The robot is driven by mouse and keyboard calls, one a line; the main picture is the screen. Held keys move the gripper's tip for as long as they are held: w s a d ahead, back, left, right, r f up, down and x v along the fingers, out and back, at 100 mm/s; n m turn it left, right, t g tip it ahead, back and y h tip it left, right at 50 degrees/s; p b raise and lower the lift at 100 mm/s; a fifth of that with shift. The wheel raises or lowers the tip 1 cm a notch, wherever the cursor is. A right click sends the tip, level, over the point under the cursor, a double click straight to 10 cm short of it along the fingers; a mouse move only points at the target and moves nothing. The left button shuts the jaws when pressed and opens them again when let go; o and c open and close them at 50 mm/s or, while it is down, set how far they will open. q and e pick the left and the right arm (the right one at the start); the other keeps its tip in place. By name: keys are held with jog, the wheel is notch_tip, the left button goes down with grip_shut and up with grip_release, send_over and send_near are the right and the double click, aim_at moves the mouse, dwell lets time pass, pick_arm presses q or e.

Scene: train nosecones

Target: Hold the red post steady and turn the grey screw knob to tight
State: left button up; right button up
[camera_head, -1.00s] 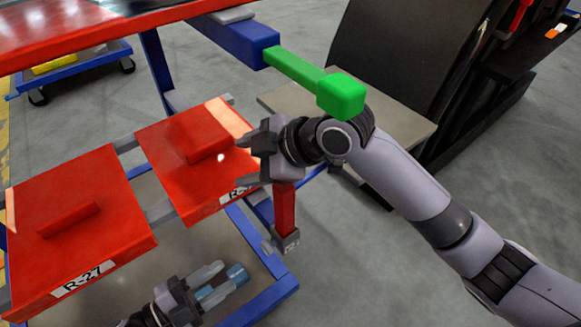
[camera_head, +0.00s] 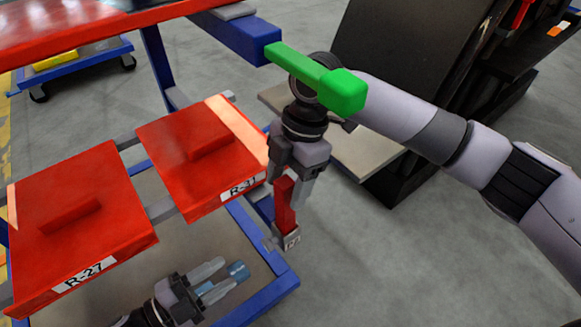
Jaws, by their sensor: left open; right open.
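The red post (camera_head: 285,211) hangs below the cart's right side, slightly tilted, with a grey labelled block (camera_head: 291,241) at its lower end. My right gripper (camera_head: 293,190) points down at the post's upper part. Its open fingers appear to straddle the post; contact cannot be told. A small grey piece (camera_head: 269,243) sticks out left of the end block; I cannot tell whether it is the screw knob. My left gripper (camera_head: 216,280) is open at the bottom, below and left of the post, pointing right. A blue cylindrical piece (camera_head: 238,271) shows at its fingertips.
Two red panels, R-27 (camera_head: 75,246) and R-31 (camera_head: 211,177), sit left of the post. A green bar (camera_head: 343,92) with a block end crosses above my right wrist. A blue frame rail (camera_head: 262,300) runs at lower right.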

aim_at(265, 246)
jog(key=shift+x, duration=1.9)
grip_shut()
pick_arm(q)
jog(key=o, duration=0.3)
pick_arm(e)
jog(key=shift+w, duration=0.1)
pick_arm(q)
jog(key=w+d+n, duration=0.2)
jog(key=n, duration=0.1)
jog(key=w+d+n, duration=0.1)
jog(key=d+n, duration=0.2)
jog(key=n, duration=0.1)
jog(key=w+d+n, duration=0.2)
jog(key=d+n, duration=0.1)
jog(key=shift+w+r, duration=0.15)
jog(key=shift+w, duration=0.2)
jog(key=shift+a, duration=0.1)
jog(key=c, duration=1)
